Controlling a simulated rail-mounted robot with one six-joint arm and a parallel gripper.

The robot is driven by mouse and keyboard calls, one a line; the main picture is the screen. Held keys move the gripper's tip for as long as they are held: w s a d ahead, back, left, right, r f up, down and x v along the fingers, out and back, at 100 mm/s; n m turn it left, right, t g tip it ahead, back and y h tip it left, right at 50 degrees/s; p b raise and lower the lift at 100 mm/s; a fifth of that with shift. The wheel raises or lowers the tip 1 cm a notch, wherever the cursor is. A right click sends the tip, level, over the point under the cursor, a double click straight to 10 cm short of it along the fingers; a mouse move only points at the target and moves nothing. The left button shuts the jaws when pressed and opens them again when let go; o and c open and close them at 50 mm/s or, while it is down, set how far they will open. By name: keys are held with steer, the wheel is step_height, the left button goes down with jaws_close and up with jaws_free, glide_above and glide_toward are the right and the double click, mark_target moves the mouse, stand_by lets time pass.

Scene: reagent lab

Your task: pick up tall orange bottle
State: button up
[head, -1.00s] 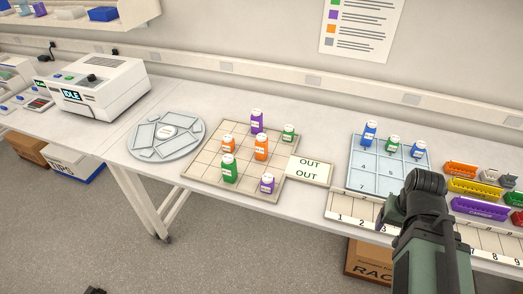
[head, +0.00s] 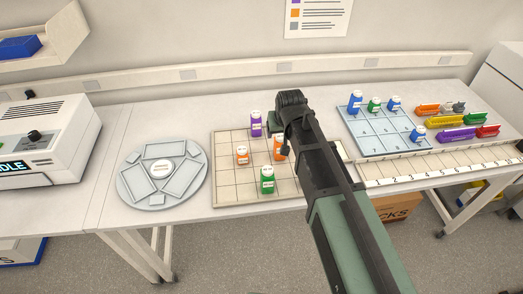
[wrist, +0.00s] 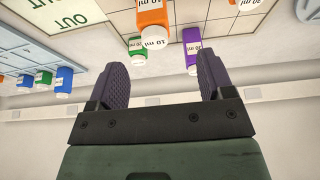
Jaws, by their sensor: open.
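The taller orange bottle (head: 279,146) with a white cap stands upright on the beige grid board (head: 228,190), partly hidden behind my arm in the head view. A shorter orange bottle (head: 242,157) stands to its left. In the wrist view, a 10 ml orange bottle (wrist: 152,16) shows at the top, beyond and between my fingers. Another orange bottle (wrist: 248,4) is at the top right edge. My gripper (wrist: 163,77) is open, with nothing between its fingers. It is apart from the bottles. The head view mostly hides it behind my arm.
A purple bottle (head: 256,124) and a green bottle (head: 267,180) stand near the orange ones on the board. A round grey carousel (head: 124,187) lies left. A blue tray (head: 372,147) with several bottles and coloured racks (head: 444,122) are right.

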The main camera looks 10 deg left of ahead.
mark_target(280, 142)
steer(key=b+x, duration=0.3)
steer(key=d+b+x, duration=0.1)
steer(key=b+x, duration=0.1)
steer(key=shift+w+f, duration=0.1)
steer(key=shift+f, duration=0.15)
steer(key=shift+w+f+b, duration=0.2)
steer(key=shift+f+b, duration=0.1)
steer(key=shift+b, duration=0.05)
steer(key=shift+r, duration=0.15)
steer(key=b+x, duration=0.4)
steer(key=x, duration=0.1)
steer(key=shift+w+a, duration=0.15)
steer(key=shift+w, duration=0.1)
steer(key=shift+r, duration=0.15)
steer(key=c, duration=1)
